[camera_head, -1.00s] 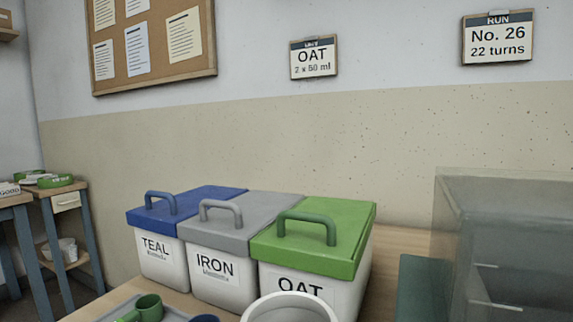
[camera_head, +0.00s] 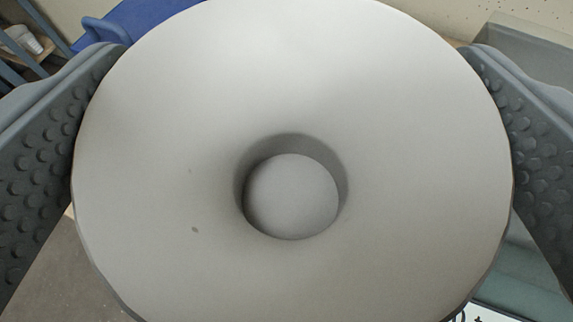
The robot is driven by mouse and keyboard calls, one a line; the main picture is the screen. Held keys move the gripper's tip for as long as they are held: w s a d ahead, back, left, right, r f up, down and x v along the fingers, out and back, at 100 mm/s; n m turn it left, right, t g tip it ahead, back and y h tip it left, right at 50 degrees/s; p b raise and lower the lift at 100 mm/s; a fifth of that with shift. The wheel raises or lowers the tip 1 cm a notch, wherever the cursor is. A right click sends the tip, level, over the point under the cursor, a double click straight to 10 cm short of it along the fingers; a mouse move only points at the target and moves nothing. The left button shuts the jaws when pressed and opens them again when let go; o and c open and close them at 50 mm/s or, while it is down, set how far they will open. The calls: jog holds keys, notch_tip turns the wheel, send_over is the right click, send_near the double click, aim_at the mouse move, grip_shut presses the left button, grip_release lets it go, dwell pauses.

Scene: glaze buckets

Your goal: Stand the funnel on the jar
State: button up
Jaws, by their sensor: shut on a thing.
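The funnel (camera_head: 292,80) is a wide, pale grey cone seen from above, filling most of the view. My gripper (camera_head: 294,120) is shut on the funnel, with one dark, studded finger against its rim on the left and one on the right. The round hole in its middle shows a smooth, light grey surface below; I cannot tell what that is. The jar cannot be made out, and most of what lies beneath the funnel is hidden.
A blue lid with a handle (camera_head: 102,33) shows behind the funnel at upper left. A grey, glassy box (camera_head: 535,45) is at upper right. A white label with dark letters (camera_head: 490,313) is partly visible at bottom right. Grey floor (camera_head: 50,275) shows at lower left.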

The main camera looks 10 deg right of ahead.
jog(key=shift+w+f, duration=0.2)
jog(key=shift+f, duration=4.8)
jog(key=o, duration=0.7)
jog(key=shift+f, duration=0.1)
jog(key=shift+c, duration=0.2)
jog(key=shift+s+r, duration=0.2)
jog(key=shift+s, duration=0.1)
jog(key=v, duration=1.1)
jog(key=shift+s, duration=0.25)
jog(key=shift+r, duration=0.1)
